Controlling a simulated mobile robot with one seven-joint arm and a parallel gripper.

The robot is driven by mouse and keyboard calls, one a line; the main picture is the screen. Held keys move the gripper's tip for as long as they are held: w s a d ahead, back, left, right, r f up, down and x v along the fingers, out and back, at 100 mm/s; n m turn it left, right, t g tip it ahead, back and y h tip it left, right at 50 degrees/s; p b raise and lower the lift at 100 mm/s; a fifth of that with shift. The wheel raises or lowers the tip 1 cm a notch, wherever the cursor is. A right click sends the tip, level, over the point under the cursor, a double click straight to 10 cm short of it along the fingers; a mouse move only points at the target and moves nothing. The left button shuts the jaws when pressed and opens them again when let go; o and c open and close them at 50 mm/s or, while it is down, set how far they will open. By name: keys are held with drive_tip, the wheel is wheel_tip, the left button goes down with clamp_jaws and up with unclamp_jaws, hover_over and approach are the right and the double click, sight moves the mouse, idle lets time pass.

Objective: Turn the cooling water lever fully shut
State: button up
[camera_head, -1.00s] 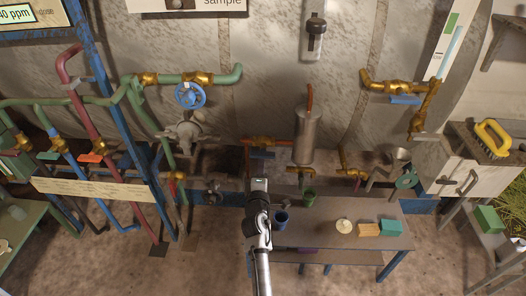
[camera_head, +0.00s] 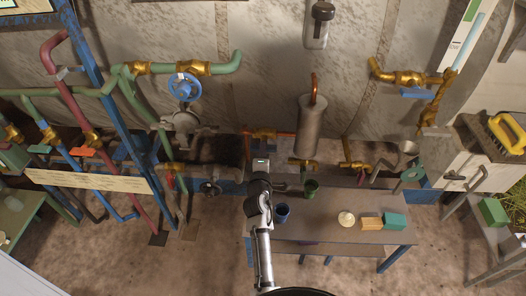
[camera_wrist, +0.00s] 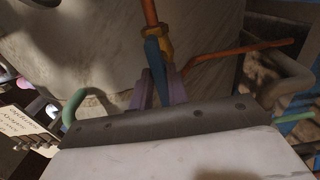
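A blue lever (camera_wrist: 155,55) on a brass valve (camera_wrist: 158,40) shows in the wrist view, where the orange-brown pipe meets it. My gripper (camera_wrist: 161,80) has its two purple fingers close on either side of the lever, with almost no gap between them and it. They look shut on it; the contact itself is partly hidden. In the head view my gripper (camera_head: 261,163) is just below the brass valve (camera_head: 263,133) on the copper pipe and covers the lever there. Whether this is the cooling water lever cannot be read from a label.
A grey cylinder (camera_head: 309,125) stands right of the valve. A blue handwheel (camera_head: 184,86) is up to the left. Another blue-levered valve (camera_head: 418,93) is at right.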

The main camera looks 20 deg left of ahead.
clamp_jaws()
drive_tip(key=shift+m+b, duration=0.4)
drive_tip(key=shift+r+m+b, duration=0.1)
drive_tip(key=shift+m+b, duration=6.45)
drive_tip(key=shift+m, duration=2.15)
